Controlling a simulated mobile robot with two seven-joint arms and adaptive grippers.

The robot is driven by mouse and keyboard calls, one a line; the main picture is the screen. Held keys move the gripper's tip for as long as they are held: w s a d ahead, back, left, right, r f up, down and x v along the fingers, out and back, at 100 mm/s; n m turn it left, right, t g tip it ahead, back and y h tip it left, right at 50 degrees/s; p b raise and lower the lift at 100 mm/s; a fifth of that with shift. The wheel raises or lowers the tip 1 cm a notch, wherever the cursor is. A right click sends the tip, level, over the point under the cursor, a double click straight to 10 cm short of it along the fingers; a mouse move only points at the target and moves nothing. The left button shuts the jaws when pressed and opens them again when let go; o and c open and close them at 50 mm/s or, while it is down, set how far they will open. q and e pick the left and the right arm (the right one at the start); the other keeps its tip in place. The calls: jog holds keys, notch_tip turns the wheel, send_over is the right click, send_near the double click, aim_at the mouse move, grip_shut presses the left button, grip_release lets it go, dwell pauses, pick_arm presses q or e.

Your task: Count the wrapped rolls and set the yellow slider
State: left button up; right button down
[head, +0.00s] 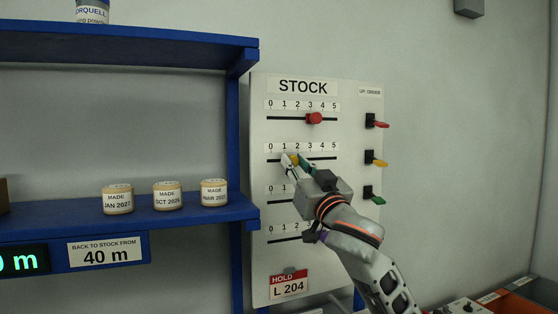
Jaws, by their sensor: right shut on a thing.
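The STOCK board (370,270) stands upright at the middle, with several slots marked 0 to 5. The yellow slider (294,159) is on the second slot, around the 1 to 2 marks; the fingers partly hide it, so its exact mark is unclear. My right gripper (294,163) is shut on it, its arm reaching up from the lower right. Three round tan rolls (118,201), (168,197), (214,194) sit apart on the blue shelf, with MADE date labels; I cannot tell whether they are wrapped. My left gripper is not in view.
A red slider (314,118) sits near 3 on the top slot. Red (380,124), yellow (379,162) and green (377,199) levers stick out at the board's right. The blue shelf (190,220) ends just left of the board.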

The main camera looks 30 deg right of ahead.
aim_at(310, 153)
jog(key=d, duration=0.2)
jog(key=s+d, duration=0.1)
jog(key=d, duration=0.2)
jog(key=shift+s+d+p, duration=0.15)
jog(key=shift+d+p, duration=0.2)
jog(key=shift+p, duration=0.05)
jog(key=shift+d, duration=0.3)
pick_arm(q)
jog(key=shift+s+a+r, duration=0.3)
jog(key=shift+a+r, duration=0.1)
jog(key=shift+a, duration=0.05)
pick_arm(e)
jog(key=shift+a, duration=0.1)
jog(key=c, duration=1.8)
grip_release()
jog(key=shift+c, duration=0.2)
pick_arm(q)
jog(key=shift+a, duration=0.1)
pick_arm(e)
jog(key=shift+s+f, duration=0.1)
jog(key=shift+s, duration=0.05)
jog(key=v, duration=0.7)
